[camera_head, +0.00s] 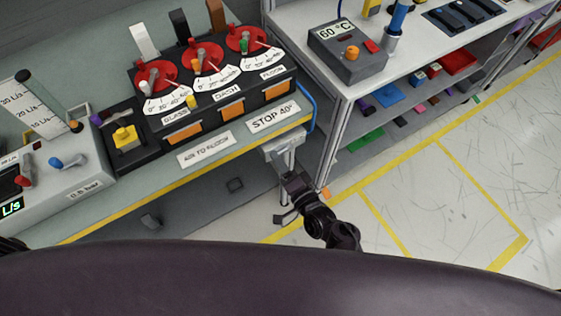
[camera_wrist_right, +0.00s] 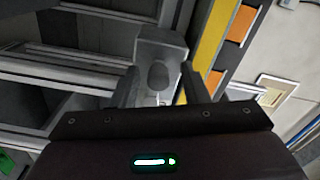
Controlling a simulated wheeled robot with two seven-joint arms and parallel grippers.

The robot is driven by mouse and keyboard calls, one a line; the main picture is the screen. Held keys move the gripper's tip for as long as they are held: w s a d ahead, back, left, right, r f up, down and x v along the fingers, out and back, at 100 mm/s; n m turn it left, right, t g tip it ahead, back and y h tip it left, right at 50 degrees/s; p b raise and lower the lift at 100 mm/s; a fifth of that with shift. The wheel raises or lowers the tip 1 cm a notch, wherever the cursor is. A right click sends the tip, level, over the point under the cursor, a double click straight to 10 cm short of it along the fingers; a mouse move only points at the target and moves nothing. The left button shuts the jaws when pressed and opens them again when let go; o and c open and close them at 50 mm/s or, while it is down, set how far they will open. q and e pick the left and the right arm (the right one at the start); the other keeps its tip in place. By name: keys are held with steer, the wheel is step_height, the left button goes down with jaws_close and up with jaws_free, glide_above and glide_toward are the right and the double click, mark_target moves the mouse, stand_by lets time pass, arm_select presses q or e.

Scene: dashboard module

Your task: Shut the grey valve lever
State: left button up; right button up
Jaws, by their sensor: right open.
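A red dial with a pale grey lever knob (camera_head: 147,86) is the leftmost of three on the black dashboard module (camera_head: 225,107). The other dials have an orange knob (camera_head: 196,66) and a green one (camera_head: 244,44). A light grey block (camera_wrist_right: 160,50) with a darker rounded part (camera_wrist_right: 158,75) shows at the bench's front edge; I cannot tell which part is the valve lever. My right gripper (camera_head: 284,155) is open at this block, below the yellow edge. In the right wrist view its fingers (camera_wrist_right: 160,92) stand either side of the rounded part; contact is unclear. My left gripper is not in view.
A control box (camera_head: 60,165) with red and blue levers stands on the bench at left. A "STOP 40°" label (camera_head: 273,117) lies near the front edge. A shelf rack with a "60 °C" box (camera_head: 348,52) stands at right. The floor at right is clear.

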steer(key=shift+s+d, duration=0.1)
steer(key=v, duration=0.7)
steer(key=shift+s+b, duration=0.2)
steer(key=shift+b, duration=0.25)
steer(key=shift+d, duration=0.15)
